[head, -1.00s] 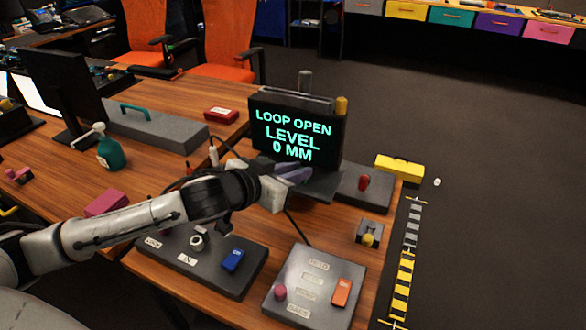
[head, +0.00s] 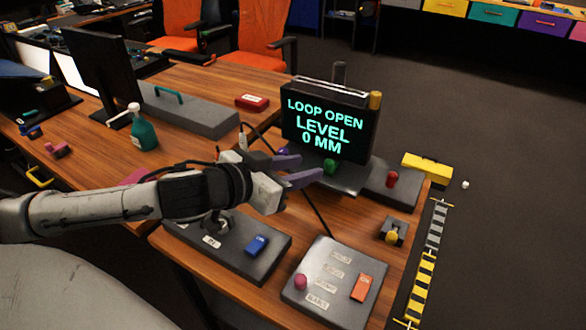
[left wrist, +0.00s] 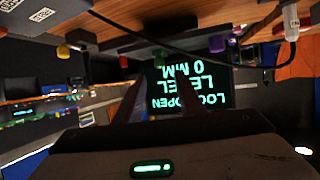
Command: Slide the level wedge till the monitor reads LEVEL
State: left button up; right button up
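The monitor (head: 327,120) reads "LOOP OPEN LEVEL 0 MM" in green. It also shows upside down in the left wrist view (left wrist: 190,85). A dark ledge (head: 345,182) juts out at its foot, with a green knob (head: 330,166) on it. I cannot tell which part is the level wedge. My left gripper (head: 302,168) is in front of the monitor, near the ledge and green knob. Its purple fingers are apart with nothing seen between them, and in the left wrist view (left wrist: 165,100) they frame the screen. My right gripper is not in view.
A dark panel with a blue switch (head: 257,245) and a grey panel with an orange switch (head: 362,288) lie in front. A red knob (head: 391,178) and a yellow-knobbed box (head: 393,233) stand right. A cable (head: 318,215) crosses the table. A spray bottle (head: 143,130) stands left.

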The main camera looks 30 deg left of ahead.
pick_arm(q)
jog(key=shift+v, duration=1.1)
